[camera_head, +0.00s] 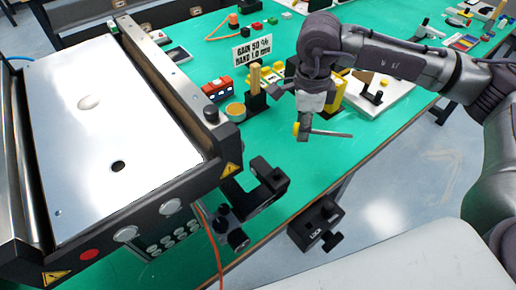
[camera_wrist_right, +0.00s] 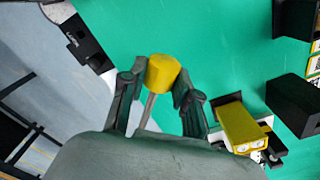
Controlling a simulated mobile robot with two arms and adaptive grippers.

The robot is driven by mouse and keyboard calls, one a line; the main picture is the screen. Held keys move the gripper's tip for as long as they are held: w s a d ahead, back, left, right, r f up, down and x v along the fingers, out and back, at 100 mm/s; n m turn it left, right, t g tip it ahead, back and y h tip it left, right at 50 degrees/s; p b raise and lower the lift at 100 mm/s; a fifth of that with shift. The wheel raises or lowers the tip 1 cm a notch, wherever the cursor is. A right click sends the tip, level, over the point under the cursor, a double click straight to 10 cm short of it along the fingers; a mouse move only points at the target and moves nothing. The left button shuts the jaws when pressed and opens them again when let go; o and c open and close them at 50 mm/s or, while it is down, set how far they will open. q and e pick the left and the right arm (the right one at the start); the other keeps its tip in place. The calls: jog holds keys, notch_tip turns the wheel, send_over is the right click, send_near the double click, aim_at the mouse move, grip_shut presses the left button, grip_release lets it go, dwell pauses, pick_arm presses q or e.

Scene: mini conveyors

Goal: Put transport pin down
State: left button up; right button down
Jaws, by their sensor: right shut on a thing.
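The transport pin has a yellow knob and a thin metal rod. In the head view the pin (camera_head: 328,134) hangs at my right gripper (camera_head: 301,124), with its rod pointing right, nearly level. The gripper is shut on the pin above the green table (camera_head: 290,165), near its front edge. In the right wrist view the yellow knob (camera_wrist_right: 162,72) shows at the fingertips of the right gripper (camera_wrist_right: 160,90), and the rod runs back between the fingers. My left gripper is in neither view.
A conveyor unit with a white top plate (camera_head: 75,125) and a dark hole stands at the left. Black clamps (camera_head: 262,185) sit at the table edge. A red box (camera_head: 217,88), a sign (camera_head: 251,50) and a yellow block (camera_head: 335,93) stand behind. Green table between is clear.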

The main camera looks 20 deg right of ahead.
jog(key=shift+a, duration=0.1)
jog(key=p, duration=0.2)
send_over(254, 152)
jog(key=f, duration=0.6)
jog(key=shift+s+d+f, duration=0.15)
jog(key=shift+d+f, duration=0.05)
jog(key=f, duration=0.3)
jog(key=shift+w+a+f+p, duration=0.2)
jog(key=shift+a+p, duration=0.1)
jog(key=shift+d+f, duration=0.1)
jog(key=shift+f, duration=0.25)
jog(key=shift+f+b, duration=0.3)
jog(key=c, duration=0.8)
grip_release()
jog(key=shift+c, duration=0.2)
jog(key=shift+r, duration=0.1)
